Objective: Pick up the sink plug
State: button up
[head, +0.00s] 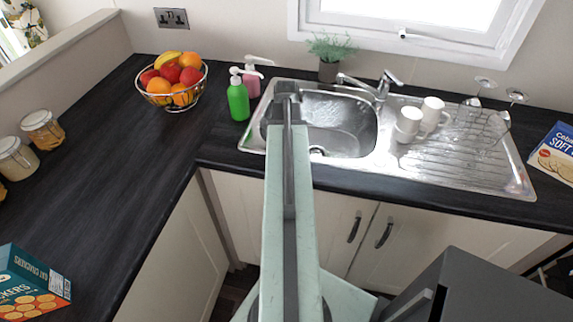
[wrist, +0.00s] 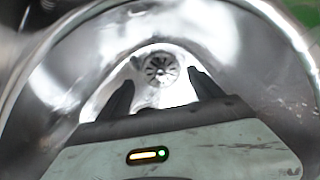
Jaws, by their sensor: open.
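A round, slotted metal piece (wrist: 160,68) sits at the bottom of the steel sink bowl (wrist: 70,65). It looks like the sink plug or a drain strainer; I cannot tell which. In the head view, a small dark round fitting (head: 318,150) shows low in the bowl, partly beside my arm. My gripper (wrist: 160,82) is open and empty, and in the wrist view the round piece appears between and just beyond its fingertips. I cannot tell the height gap. In the head view my arm reaches over the sink's left side and its fingers are hidden.
A green soap bottle (head: 238,98) and a pink one (head: 251,80) stand left of the sink. The tap (head: 380,85) is behind the bowl. Two white mugs (head: 420,118) stand on the drainer (head: 470,150), with glasses behind. A fruit basket (head: 173,80) is further left.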

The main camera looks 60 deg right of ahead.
notch_tip(320, 180, down, 4)
jog(key=shift+r+b, duration=0.1)
jog(key=shift+b, duration=1.15)
jog(key=shift+r, duration=0.15)
jog(key=c, duration=1.1)
notch_tip(320, 180, up, 10)
jog(key=p, duration=1)
jog(key=shift+r, duration=0.1)
jog(key=shift+r+p, duration=0.1)
jog(key=shift+p, duration=0.25)
notch_tip(320, 180, up, 8)
jog(key=p, duration=0.8)
